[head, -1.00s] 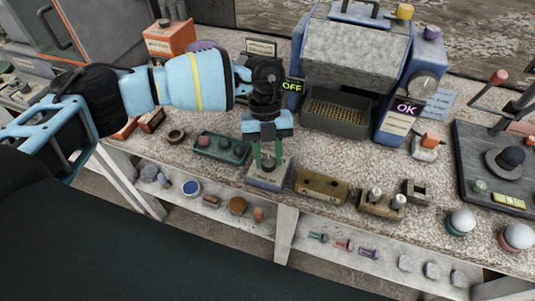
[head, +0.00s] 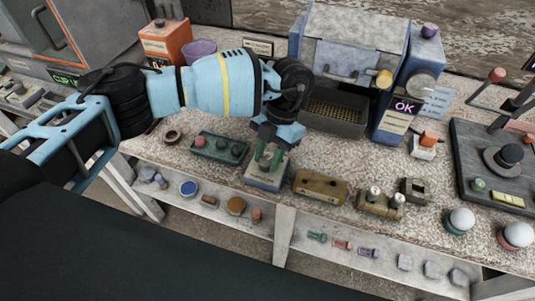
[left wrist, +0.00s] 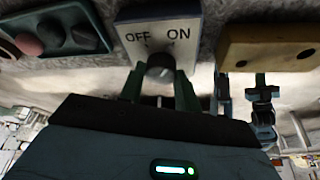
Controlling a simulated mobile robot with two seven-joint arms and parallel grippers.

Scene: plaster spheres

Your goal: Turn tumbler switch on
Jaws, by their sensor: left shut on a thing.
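The tumbler switch is a small box with a pale top (head: 262,181) near the bench's front edge. In the left wrist view its plate (left wrist: 158,28) reads OFF on the left and ON on the right. Its dark round lever (left wrist: 160,68) stands out below the words. My left gripper (head: 268,161) has its green fingers on either side of the lever and is shut on it, leaning over the box. It also shows in the left wrist view (left wrist: 160,85). The lever's exact tilt is partly hidden by the fingers. My right gripper is not in view.
A green button box (head: 220,147) stands left of the switch, and a yellow-brown box (head: 320,187) stands close at its right. A blue machine (head: 355,45) with an OK sign (head: 404,105) stands behind. A shelf (head: 230,215) runs below the bench front.

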